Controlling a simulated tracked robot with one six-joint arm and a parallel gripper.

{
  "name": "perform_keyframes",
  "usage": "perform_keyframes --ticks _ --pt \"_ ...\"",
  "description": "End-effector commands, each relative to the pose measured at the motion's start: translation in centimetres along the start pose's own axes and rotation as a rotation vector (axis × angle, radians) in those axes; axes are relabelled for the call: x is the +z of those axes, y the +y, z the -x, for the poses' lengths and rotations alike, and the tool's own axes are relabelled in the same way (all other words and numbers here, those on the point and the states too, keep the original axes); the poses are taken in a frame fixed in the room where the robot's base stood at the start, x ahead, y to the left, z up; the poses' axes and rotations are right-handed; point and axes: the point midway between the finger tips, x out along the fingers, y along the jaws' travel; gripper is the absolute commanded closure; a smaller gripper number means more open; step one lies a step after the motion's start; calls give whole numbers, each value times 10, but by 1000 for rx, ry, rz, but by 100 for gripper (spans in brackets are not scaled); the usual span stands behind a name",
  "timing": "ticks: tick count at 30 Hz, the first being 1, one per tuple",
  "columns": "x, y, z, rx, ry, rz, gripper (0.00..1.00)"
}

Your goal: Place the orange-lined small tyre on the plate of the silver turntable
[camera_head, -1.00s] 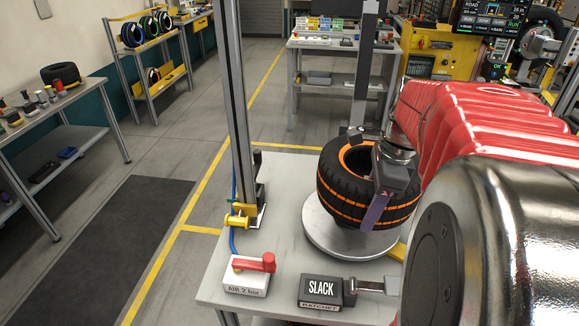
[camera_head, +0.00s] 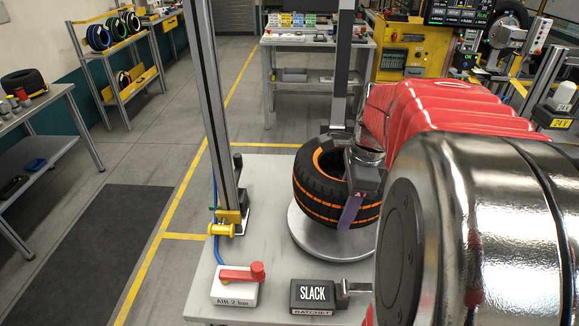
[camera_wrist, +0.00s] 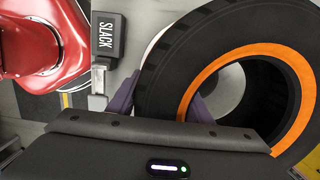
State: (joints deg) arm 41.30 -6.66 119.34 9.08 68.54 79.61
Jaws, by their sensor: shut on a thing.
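The orange-lined small tyre (camera_head: 313,190) is black with orange tread lines and an orange inner ring. It lies tilted over the round plate of the silver turntable (camera_head: 300,236); I cannot tell whether it rests fully on it. My gripper (camera_head: 352,195) is shut on the right part of the tyre wall, one purple finger outside it. In the wrist view, purple fingers of my gripper (camera_wrist: 160,103) flank the wall of the tyre (camera_wrist: 170,70), with its orange ring and hollow middle showing. The tyre and my arm hide part of the plate.
A grey post (camera_head: 222,110) stands left of the turntable. A red-levered air box (camera_head: 236,287) and a SLACK ratchet box (camera_head: 313,296) sit at the table's front. My red arm covers the right side. The table's left part is mostly clear.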

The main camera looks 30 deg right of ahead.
Motion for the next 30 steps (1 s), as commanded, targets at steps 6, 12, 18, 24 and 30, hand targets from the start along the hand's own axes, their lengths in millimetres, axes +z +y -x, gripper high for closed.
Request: perform_keyframes --ticks 6,12,18,24,30 --pt "-4 -1 -28 -4 0 0 100" --pt "-6 -2 -36 -7 0 0 100" --pt "-6 -2 -35 -7 0 -1 100" --pt "-8 -1 -46 -3 0 -2 100" --pt "-11 -1 -67 -3 0 -3 100"
